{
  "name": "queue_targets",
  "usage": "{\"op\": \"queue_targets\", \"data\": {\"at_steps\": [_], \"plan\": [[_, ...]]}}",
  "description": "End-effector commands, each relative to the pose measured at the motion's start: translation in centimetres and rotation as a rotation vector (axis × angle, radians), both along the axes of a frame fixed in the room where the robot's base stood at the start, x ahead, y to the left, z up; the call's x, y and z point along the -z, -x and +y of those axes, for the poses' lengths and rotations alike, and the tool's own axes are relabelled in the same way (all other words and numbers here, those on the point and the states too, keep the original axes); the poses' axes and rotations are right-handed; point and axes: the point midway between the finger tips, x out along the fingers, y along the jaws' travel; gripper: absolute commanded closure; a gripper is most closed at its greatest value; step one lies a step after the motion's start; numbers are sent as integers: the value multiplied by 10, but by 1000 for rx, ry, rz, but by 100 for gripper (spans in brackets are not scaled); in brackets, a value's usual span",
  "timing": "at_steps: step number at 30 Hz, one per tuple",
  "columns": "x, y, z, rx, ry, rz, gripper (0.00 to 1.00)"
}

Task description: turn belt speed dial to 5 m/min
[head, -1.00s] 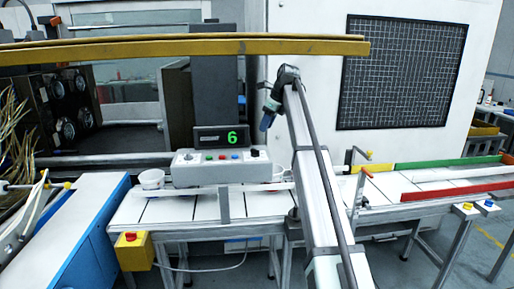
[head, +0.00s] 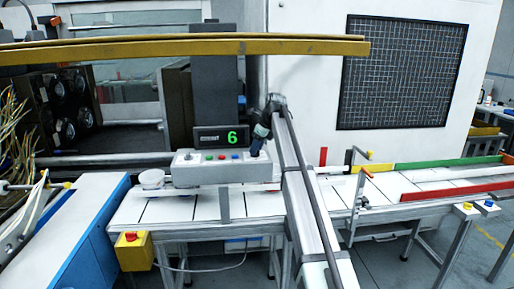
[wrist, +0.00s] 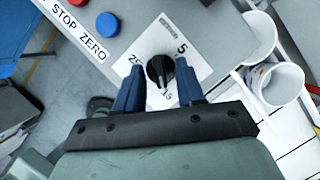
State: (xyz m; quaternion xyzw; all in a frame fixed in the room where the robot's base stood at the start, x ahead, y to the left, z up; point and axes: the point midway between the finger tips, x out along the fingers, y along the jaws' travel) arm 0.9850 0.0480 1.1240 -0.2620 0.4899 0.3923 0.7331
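The speed dial is a black knob (wrist: 160,70) on a white plate (wrist: 190,46) marked 5, 15 and 25, in the wrist view. A thin light mark shows on the knob, but its exact reading is unclear. My gripper (wrist: 160,66) has its two blue fingers on either side of the knob, very close to it; I cannot tell whether they touch. In the head view my gripper (head: 257,146) is at the right end of the grey control box (head: 222,173) and hides the dial. The display (head: 221,136) above the box shows a green 6.
Blue (wrist: 107,24) and red buttons sit beside the dial, near a STOP ZERO label (wrist: 80,30). White cups (wrist: 277,82) stand close on the other side. Another white cup (head: 151,179) is left of the box. A yellow beam (head: 180,47) crosses above.

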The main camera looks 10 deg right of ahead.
Motion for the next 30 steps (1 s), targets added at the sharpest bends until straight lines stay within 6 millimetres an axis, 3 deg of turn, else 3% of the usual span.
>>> {"op": "queue_targets", "data": {"at_steps": [4, 16, 30], "plan": [[0, 0, 0, 0, 0, 0, 62], [0, 0, 0, 0, 0, 0, 100], [-1, -1, -1, -33, 0, -1, 100]]}}
